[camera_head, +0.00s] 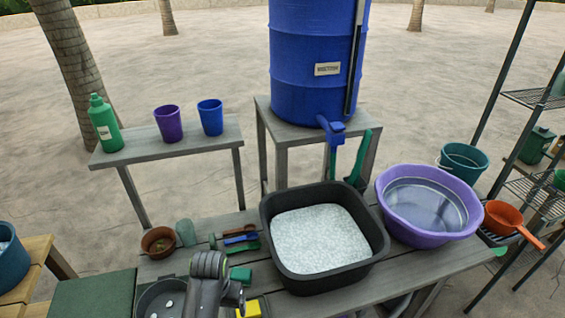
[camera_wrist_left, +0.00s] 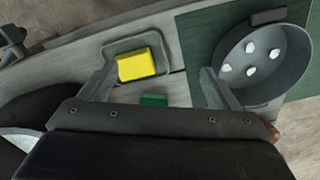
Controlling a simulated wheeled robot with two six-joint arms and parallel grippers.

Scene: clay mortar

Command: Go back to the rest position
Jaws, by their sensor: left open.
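My left gripper (camera_head: 228,296) is at the bottom of the head view, over the front of the wooden table (camera_head: 440,262). In the left wrist view its two fingers (camera_wrist_left: 156,76) stand wide apart with nothing held between them. A yellow sponge (camera_wrist_left: 138,64) lies in a shallow grey tray (camera_wrist_left: 112,47) beyond the fingers, and a green block (camera_wrist_left: 153,100) lies nearer. A dark grey bowl (camera_wrist_left: 240,85) with several white pieces is beside the right finger. My right gripper is in neither view.
A black tub (camera_head: 375,228) of white material stands mid-table, close right of my left arm. A purple basin (camera_head: 465,235) is farther right. A brown bowl (camera_head: 158,242), a pale green cup (camera_head: 186,232) and small tools lie behind the gripper. A blue barrel (camera_head: 300,90) stands behind.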

